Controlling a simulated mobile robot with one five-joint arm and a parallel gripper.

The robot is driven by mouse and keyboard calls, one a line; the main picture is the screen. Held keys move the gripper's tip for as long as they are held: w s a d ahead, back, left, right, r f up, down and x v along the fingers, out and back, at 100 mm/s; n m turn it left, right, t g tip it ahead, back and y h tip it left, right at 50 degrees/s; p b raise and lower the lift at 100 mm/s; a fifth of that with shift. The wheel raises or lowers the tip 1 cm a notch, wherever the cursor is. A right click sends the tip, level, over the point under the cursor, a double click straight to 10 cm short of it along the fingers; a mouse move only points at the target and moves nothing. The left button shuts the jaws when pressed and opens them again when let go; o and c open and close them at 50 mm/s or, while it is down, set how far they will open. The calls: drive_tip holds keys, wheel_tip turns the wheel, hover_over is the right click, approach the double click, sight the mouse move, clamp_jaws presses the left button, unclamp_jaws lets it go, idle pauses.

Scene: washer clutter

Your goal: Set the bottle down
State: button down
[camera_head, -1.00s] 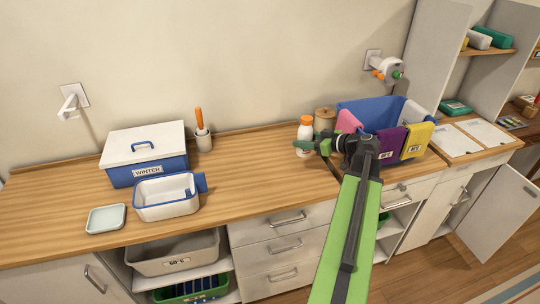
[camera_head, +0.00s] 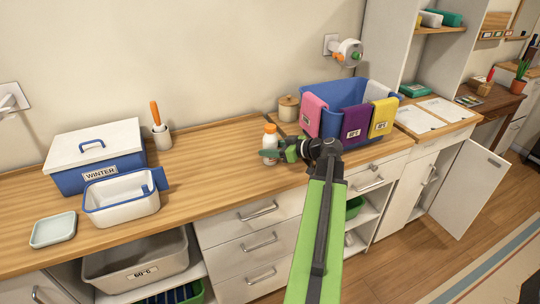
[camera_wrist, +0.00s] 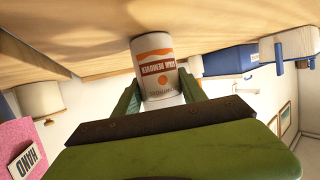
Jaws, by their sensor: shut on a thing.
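The bottle is white with an orange cap (camera_head: 270,129) and stands upright over the wooden counter, left of the blue bin. In the wrist view the bottle (camera_wrist: 157,62) shows an orange and white label that reads as a stain remover, upside down in the picture. My gripper (camera_head: 272,152) has its green fingers shut around the bottle's body from the right, one on each side. The bottle's base looks on or very close to the counter top (camera_head: 215,160); I cannot tell whether it touches.
A blue bin (camera_head: 340,92) with pink, purple and yellow cloths stands right of my gripper. A lidded jar (camera_head: 288,108) is behind the bottle. A WINTER box (camera_head: 95,160) and a white tub (camera_head: 122,205) stand left. The counter between is clear.

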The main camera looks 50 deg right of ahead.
drive_tip(key=c, duration=1.1)
unclamp_jaws()
drive_tip(key=shift+f, duration=0.1)
drive_tip(key=o, duration=0.5)
drive_tip(key=shift+c, duration=0.2)
drive_tip(key=shift+r, duration=0.3)
drive_tip(key=p+v, duration=0.4)
drive_tip(key=v, duration=0.8)
drive_tip(key=shift+a+f, duration=0.15)
